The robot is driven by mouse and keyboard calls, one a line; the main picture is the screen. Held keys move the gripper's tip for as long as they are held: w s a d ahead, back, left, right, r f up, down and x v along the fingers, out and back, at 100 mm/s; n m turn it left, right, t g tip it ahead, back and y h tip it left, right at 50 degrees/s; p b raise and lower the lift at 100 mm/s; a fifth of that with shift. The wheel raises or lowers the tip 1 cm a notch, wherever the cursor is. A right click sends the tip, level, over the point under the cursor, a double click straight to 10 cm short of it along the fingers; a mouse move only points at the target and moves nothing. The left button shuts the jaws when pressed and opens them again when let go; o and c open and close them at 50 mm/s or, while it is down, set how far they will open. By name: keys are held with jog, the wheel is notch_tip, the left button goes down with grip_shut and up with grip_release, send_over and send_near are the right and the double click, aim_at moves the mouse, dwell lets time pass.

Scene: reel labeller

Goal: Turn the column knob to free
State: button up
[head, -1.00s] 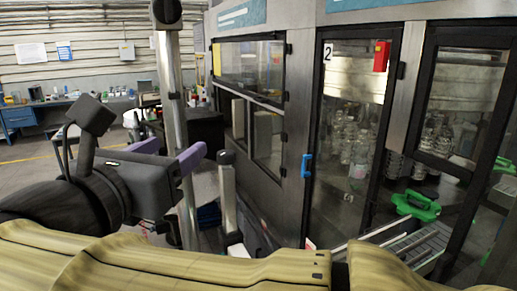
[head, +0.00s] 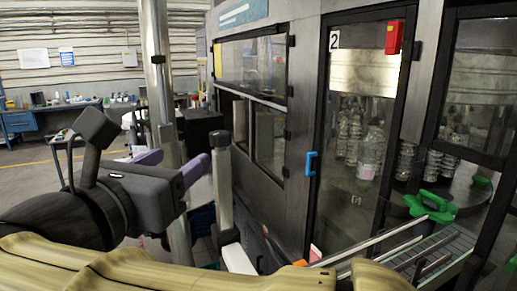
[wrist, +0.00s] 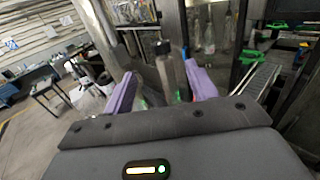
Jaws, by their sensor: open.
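A tall metal column (head: 160,70) stands behind my gripper in the head view. A shorter grey post (head: 224,190) with a dark rounded top stands just right of the fingers. I cannot make out for sure which part is the column knob, or its setting. My gripper (head: 174,166) has purple fingers spread apart, with nothing seen held between them. In the wrist view my gripper (wrist: 160,84) points toward the short post (wrist: 172,76), which shows beyond and between the open fingers. I cannot tell the gap to it, and no contact is clear.
The machine cabinet stands at right, with a glazed door (head: 348,190), a blue handle (head: 311,164) and bottles behind glass. A conveyor (head: 430,254) with a green part (head: 430,206) runs at lower right. A blue workbench (head: 20,122) is far left, with open floor before it.

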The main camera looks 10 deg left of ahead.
aim_at(225, 135)
jog(key=shift+f, duration=0.6)
jog(key=w+d+p, duration=0.1)
jog(key=w+p, duration=0.1)
jog(key=w, duration=0.3)
jog(key=w+d+p, duration=0.1)
jog(key=w+p, duration=0.2)
jog(key=w, duration=0.3)
jog(key=w+d+p, duration=0.1)
jog(key=w+p, duration=0.2)
jog(key=w, duration=0.3)
jog(key=shift+c, duration=0.5)
jog(key=c, duration=0.9)
